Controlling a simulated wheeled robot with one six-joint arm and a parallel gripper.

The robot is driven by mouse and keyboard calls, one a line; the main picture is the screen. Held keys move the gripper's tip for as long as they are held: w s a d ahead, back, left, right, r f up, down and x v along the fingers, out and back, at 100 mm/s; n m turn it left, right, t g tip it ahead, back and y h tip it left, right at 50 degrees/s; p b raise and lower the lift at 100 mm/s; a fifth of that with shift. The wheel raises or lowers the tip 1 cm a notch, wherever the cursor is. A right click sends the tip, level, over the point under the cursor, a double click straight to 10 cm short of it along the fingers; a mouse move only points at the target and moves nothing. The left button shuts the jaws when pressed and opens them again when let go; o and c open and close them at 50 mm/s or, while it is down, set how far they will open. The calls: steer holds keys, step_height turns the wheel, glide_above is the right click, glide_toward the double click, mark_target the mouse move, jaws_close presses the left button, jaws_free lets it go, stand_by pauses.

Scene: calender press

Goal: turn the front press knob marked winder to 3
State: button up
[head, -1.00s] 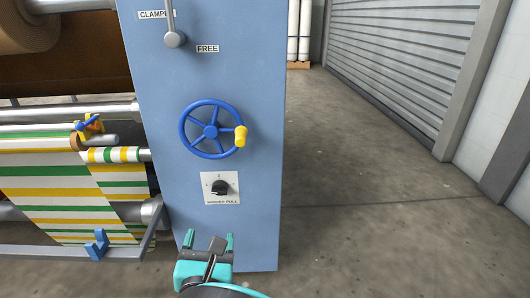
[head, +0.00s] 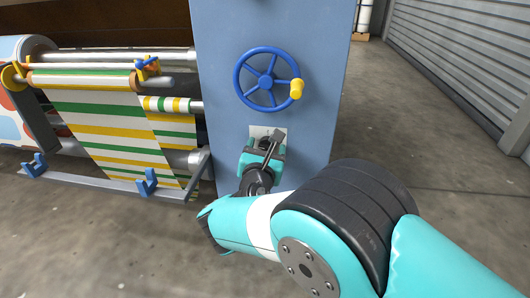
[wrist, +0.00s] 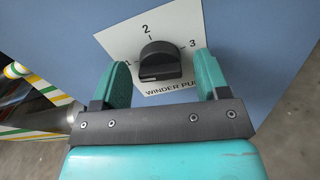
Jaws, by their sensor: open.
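The black winder knob (wrist: 162,62) sits on a white plate (wrist: 120,32) marked 1, 2 and 3, with "WINDER PULL" partly hidden below. In the wrist view the 1 is at left, the 2 at the top and the 3 at right. I cannot tell for sure which number the knob points to. My gripper (wrist: 161,68) is open, with one teal finger on each side of the knob. I see no clear contact. In the head view my gripper (head: 265,147) covers the knob and most of the plate (head: 282,131).
A blue handwheel (head: 268,79) with a yellow grip is above the plate on the blue press panel (head: 315,115). Striped cloth (head: 105,117) on rollers and a rail with blue brackets (head: 147,182) are at left. Open floor lies right of the panel.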

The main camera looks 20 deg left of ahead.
steer(key=c, duration=0.9)
steer(key=shift+c, duration=0.2)
